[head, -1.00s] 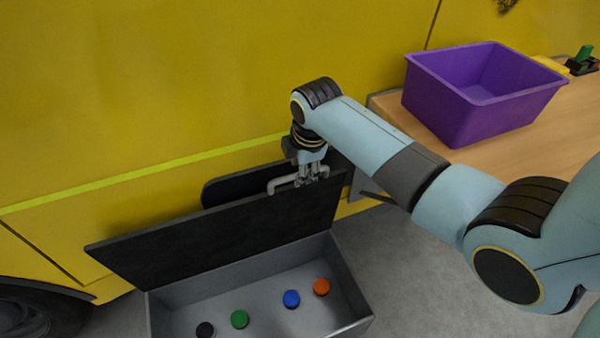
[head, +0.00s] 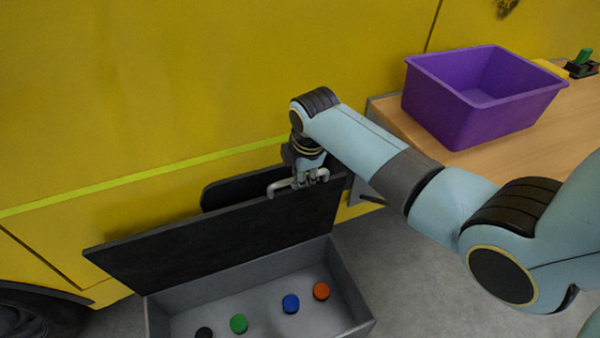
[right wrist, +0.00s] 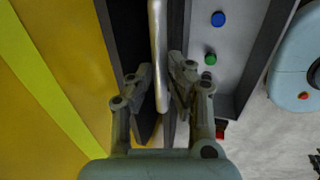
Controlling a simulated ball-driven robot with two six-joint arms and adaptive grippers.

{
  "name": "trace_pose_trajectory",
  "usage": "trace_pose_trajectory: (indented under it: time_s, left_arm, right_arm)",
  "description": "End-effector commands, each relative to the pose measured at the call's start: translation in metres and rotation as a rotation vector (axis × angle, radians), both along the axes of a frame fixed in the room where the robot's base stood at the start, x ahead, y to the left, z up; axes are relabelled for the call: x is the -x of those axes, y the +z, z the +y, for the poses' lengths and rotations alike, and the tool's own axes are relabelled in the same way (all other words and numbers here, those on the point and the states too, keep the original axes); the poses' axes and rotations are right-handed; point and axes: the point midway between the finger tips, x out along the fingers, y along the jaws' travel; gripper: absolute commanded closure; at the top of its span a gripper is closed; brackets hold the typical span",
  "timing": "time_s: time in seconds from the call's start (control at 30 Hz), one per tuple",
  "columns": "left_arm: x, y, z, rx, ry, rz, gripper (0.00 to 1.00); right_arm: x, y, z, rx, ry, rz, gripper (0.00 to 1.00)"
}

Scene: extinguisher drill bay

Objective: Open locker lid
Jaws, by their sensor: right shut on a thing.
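The locker is a grey box (head: 357,297) with its dark lid (head: 215,243) raised steeply above the back edge. A pale bar handle (head: 275,188) sits at the lid's top edge. My right gripper (head: 311,178) is shut on the handle from above. In the right wrist view the handle (right wrist: 158,50) runs between the two fingers of my right gripper (right wrist: 162,75), beside the lid. Black, green, blue and orange round pieces show inside the box. My left gripper is not in view.
A purple bin (head: 455,110) stands on a wooden table (head: 500,162) at the right. A yellow vehicle side (head: 150,90) with a lime stripe rises close behind the lid. Grey floor (head: 405,270) is clear right of the box.

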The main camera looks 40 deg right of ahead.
Motion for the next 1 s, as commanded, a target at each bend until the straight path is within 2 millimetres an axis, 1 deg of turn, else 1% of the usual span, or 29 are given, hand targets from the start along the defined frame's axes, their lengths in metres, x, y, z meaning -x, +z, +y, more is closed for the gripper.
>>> trace_pose_trajectory:
  time_s: [0.17, 0.27, 0.37, 0.4, 0.5, 0.63, 0.7, 0.77, 1.0]
  left_arm:
    - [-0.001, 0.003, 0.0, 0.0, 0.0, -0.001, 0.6]
    - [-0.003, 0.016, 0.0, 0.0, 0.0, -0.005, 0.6]
    - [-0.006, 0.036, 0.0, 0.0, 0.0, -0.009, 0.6]
    - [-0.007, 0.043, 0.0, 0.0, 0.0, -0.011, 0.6]
    - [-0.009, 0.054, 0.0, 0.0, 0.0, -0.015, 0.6]
    - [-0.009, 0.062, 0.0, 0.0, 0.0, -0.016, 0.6]
    - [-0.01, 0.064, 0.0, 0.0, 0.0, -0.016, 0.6]
    - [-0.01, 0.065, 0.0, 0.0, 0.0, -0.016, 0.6]
    - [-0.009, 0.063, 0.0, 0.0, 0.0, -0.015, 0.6]
  right_arm:
    - [0.003, 0.0, 0.001, 0.0, 0.0, 0.002, 1.0]
    - [0.014, 0.001, 0.003, -0.001, 0.0, 0.006, 1.0]
    - [0.037, -0.001, 0.009, -0.001, 0.001, 0.004, 1.0]
    - [0.049, -0.005, 0.012, 0.004, 0.001, -0.009, 1.0]
    - [0.074, -0.014, 0.018, 0.017, 0.0, -0.067, 1.0]
    - [0.094, -0.023, 0.023, 0.021, 0.0, -0.088, 1.0]
    - [0.101, -0.026, 0.024, 0.021, -0.001, -0.089, 1.0]
    - [0.103, -0.028, 0.025, 0.022, 0.0, -0.09, 1.0]
    - [0.103, -0.03, 0.025, 0.022, 0.0, -0.092, 1.0]
